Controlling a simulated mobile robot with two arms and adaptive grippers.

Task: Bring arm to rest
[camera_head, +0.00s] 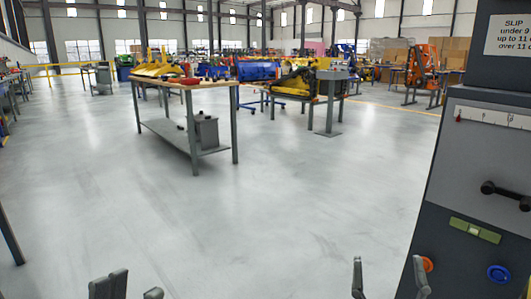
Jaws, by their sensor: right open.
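My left gripper (135,289) shows only as grey finger tips at the bottom edge, left of the middle. Its lower part is cut off, and I cannot tell how far its fingers are apart. My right gripper (390,279) stands at the bottom edge, right of the middle. Its two fingers are apart with bare floor and the cabinet edge between them, and nothing is held there. Both arms are out of view below the frame.
A tall dark cabinet (476,175) with a slip sign (510,36), a dark handle and a blue knob stands close on the right, beside my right gripper. A workbench (187,86) stands ahead. The grey floor (215,225) between is clear.

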